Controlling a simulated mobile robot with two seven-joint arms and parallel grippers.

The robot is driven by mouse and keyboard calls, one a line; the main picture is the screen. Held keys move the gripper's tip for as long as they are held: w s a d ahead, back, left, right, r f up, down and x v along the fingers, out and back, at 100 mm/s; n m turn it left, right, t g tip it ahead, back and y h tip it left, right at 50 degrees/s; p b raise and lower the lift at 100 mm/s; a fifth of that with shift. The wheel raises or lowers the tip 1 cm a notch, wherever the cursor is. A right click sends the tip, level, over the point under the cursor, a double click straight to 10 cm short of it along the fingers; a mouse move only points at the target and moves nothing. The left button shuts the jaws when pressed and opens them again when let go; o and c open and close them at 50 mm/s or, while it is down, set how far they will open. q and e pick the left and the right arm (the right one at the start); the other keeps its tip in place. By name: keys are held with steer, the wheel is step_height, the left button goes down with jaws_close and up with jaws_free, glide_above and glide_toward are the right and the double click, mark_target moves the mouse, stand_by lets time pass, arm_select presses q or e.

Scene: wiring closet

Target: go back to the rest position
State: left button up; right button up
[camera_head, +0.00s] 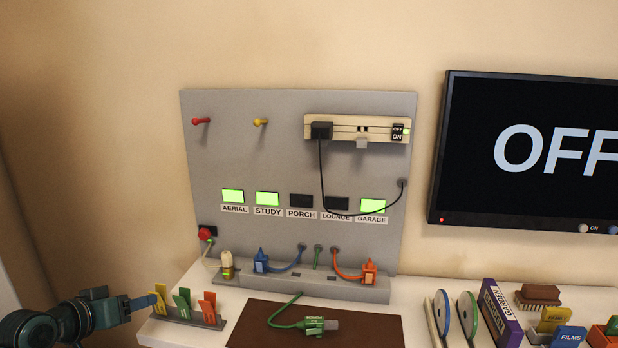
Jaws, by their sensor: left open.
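My left gripper (143,302) is at the lower left, low beside the left end of the white worktop. It is open, with its tips close to the yellow tag in a small rack (200,319) of yellow, green and orange tags. I cannot tell whether it touches that tag. My right gripper is not in view.
A grey panel (240,150) stands behind, with lit AERIAL, STUDY and GARAGE windows and blue and orange plugs at its base. A green plug (314,325) lies on a brown mat (365,325). A screen (520,150) reads OFF.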

arm_select(q)
steer(key=s+d+f+m+g, duration=0.1)
steer(key=s+d+f, duration=0.4)
steer(key=d+f, duration=0.15)
steer(key=s+d+f+m+g, duration=0.1)
steer(key=s+d+f, duration=0.35)
steer(key=f, duration=0.35)
steer(key=s+d+f+m+p, duration=0.1)
steer(key=s+d+f, duration=0.3)
steer(key=s+d, duration=0.8)
steer(key=shift+s+d+m+h+p, duration=0.3)
steer(key=shift+s+d+m+p, duration=0.1)
steer(key=shift+d+m, duration=0.45)
